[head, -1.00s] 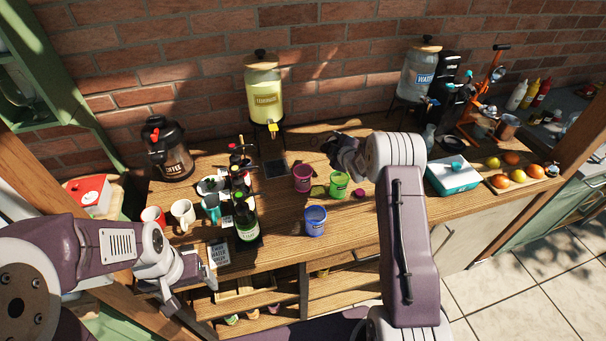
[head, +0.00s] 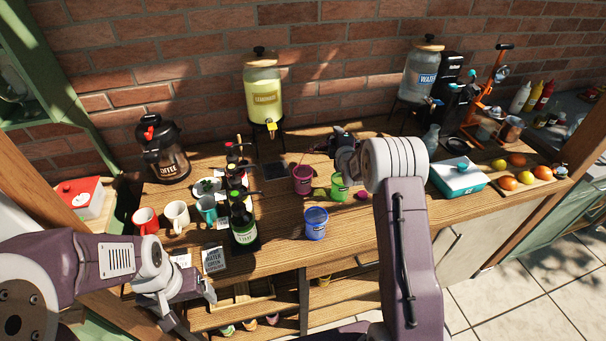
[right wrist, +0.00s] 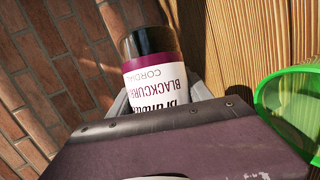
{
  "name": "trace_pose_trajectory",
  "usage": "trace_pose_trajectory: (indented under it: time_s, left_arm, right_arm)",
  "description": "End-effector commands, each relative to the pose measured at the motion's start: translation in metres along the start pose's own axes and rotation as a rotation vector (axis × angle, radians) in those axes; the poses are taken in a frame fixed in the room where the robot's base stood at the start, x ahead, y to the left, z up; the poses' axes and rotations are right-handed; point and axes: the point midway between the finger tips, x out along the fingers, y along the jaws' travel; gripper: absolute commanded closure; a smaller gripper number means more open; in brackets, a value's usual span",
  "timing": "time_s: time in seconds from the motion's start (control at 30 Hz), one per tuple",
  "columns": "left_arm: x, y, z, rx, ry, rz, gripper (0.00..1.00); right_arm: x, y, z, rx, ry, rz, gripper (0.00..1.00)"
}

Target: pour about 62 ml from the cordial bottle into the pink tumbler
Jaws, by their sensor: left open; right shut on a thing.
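The pink tumbler (head: 303,179) stands upright on the wooden table in the head view, left of the green tumbler (head: 338,188) and behind the blue tumbler (head: 316,229). My right gripper (head: 343,150) is just behind and above the green tumbler, to the right of the pink one. It is shut on the cordial bottle (right wrist: 150,72), which shows a blackcurrant label, upside down in the right wrist view. In the head view I cannot make out the bottle clearly. The green rim (right wrist: 290,100) shows at the wrist view's right. My left gripper (head: 192,300) is open and empty at the table's front left.
Dark bottles (head: 243,224) stand in a row left of the tumblers, beside mugs (head: 177,214) and a coffee pot (head: 168,165). A lemonade dispenser (head: 263,95) stands behind. A teal box (head: 459,178) and a fruit board (head: 507,182) are at the right.

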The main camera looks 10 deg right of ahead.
Motion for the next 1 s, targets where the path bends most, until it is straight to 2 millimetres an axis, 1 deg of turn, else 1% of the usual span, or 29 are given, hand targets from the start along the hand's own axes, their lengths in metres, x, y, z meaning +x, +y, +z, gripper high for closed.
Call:
trace_pose_trajectory:
  time_s: [0.47,1.0]
  left_arm:
    - [0.015,0.0,0.002,0.0,0.0,0.0,0.17]
    - [0.017,0.0,0.002,0.0,0.0,0.0,0.17]
  right_arm:
    - [0.002,0.003,0.001,-0.062,-0.018,0.031,1.0]
    - [0.004,0.006,0.006,-0.078,-0.023,0.037,1.0]
